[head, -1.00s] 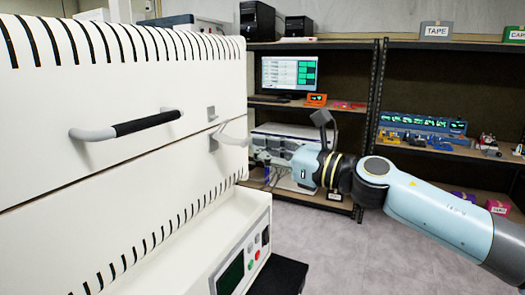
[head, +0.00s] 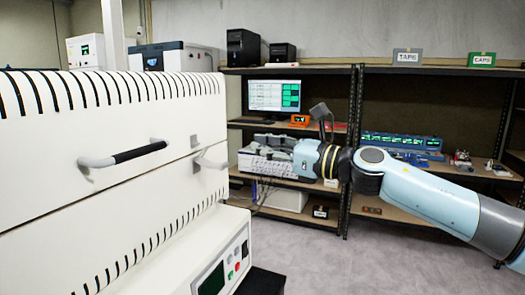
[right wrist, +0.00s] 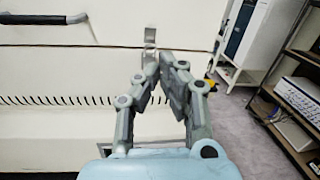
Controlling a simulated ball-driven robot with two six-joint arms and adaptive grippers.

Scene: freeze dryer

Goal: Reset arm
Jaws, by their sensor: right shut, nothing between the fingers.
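The white freeze dryer (head: 90,215) fills the left of the head view. Its front has a black-gripped bar handle (head: 125,155) and a small pale latch lever (head: 210,161) near the right edge. My right gripper (head: 250,145) is stretched out toward the left, in front of the shelves and apart from the lever in the head view. In the right wrist view the right gripper (right wrist: 167,58) has its fingertips together with nothing between them. A metal latch (right wrist: 150,40) on the white front shows just beyond the fingertips; I cannot tell the exact gap. My left gripper is not in view.
A control panel (head: 222,272) with a screen and buttons sits low on the machine. Shelves (head: 400,70) behind hold a monitor (head: 274,96), a blue rack (head: 402,141) and boxes. The grey floor (head: 400,265) at the right is clear.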

